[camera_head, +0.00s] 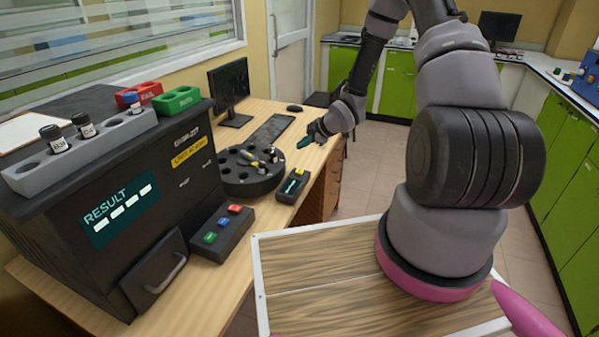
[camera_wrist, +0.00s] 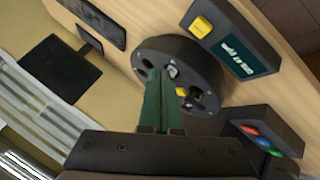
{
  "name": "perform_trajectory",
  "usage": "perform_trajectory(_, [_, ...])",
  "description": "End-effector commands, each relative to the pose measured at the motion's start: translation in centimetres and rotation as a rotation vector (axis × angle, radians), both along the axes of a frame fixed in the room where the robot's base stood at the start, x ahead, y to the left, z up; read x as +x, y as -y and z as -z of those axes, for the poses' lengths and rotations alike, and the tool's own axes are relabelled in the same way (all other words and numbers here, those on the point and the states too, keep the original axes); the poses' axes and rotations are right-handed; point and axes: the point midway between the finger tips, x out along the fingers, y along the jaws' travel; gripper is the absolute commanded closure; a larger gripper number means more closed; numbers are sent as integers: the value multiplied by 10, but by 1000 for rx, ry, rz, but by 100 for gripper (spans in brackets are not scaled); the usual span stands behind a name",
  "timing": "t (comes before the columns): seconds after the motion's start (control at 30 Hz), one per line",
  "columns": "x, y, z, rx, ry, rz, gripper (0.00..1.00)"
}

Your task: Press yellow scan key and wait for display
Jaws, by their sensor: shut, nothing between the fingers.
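The yellow scan key (camera_wrist: 201,26) is a square button on a small dark box with a teal display (camera_wrist: 240,57); its light marks are too small to read. In the head view this box (camera_head: 285,197) stands on the wooden desk, right of the round carousel, with the key (camera_head: 298,172) at its far end. My gripper (camera_head: 305,142) has green fingers, shut and empty, beyond the key and apart from it. In the wrist view my gripper (camera_wrist: 160,85) points over the carousel (camera_wrist: 190,52), with the key to its upper right.
The black analyzer (camera_head: 75,225) shows RESULT with dashes. A box with red, blue and green buttons (camera_head: 222,236) stands before it. The carousel (camera_head: 240,187) holds a few small parts. A keyboard (camera_head: 271,130) and monitor (camera_head: 229,85) stand behind. A rack (camera_head: 85,150) with vials tops the analyzer.

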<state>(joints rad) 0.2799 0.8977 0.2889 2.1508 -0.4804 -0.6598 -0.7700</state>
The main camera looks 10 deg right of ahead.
Motion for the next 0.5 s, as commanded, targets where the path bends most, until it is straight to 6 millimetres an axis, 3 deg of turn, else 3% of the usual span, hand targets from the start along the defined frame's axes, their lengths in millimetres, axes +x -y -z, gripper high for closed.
perform_trajectory(0.3, [-1,0,47,0,-4,0,100])
perform_trajectory(0.5, [0,0,67,0,-2,1,100])
